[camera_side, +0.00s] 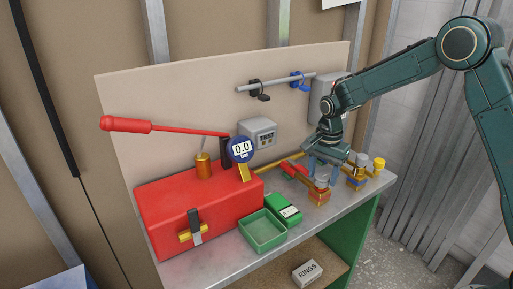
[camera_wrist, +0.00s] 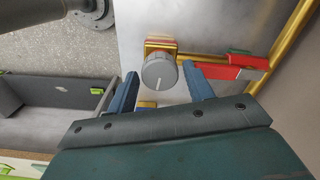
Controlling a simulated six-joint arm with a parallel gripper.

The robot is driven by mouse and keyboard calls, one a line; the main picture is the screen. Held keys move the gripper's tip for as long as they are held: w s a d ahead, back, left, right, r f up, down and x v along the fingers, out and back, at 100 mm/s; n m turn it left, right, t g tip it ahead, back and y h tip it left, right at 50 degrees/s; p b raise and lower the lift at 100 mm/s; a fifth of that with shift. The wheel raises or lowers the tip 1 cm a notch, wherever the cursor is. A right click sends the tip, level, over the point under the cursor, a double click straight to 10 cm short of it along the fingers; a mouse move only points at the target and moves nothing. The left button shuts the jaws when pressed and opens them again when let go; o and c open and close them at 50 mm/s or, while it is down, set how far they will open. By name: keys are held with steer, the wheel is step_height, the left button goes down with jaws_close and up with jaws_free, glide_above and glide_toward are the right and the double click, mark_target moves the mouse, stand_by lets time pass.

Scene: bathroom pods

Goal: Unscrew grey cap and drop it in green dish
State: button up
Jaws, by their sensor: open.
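Two grey caps sit on brass fittings on the bench in the side view, one nearer the front (camera_side: 322,180) and one farther right (camera_side: 361,160). My gripper (camera_side: 322,172) is open and points down close to the front one. In the wrist view, a round grey cap (camera_wrist: 160,73) with a white mark lies between the fingertips of my gripper (camera_wrist: 160,76). The fingers are spread with gaps on both sides, and nothing is held. The green dish (camera_side: 248,236) lies at the bench's front edge, left of my gripper. It looks empty.
A small green box with a display (camera_side: 283,208) lies beside the dish. A red toolbox (camera_side: 170,232) with a pump lever and blue gauge (camera_side: 240,149) stands left. Red-handled valves on brass pipe (camera_side: 292,168) are close to my gripper. A yellow cap (camera_side: 379,163) is far right.

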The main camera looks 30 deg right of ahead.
steer(key=shift+m, duration=0.3)
steer(key=shift+m, duration=1.5)
steer(key=shift+c, duration=0.2)
steer(key=c, duration=0.8)
steer(key=shift+c, duration=0.2)
steer(key=shift+n, duration=0.5)
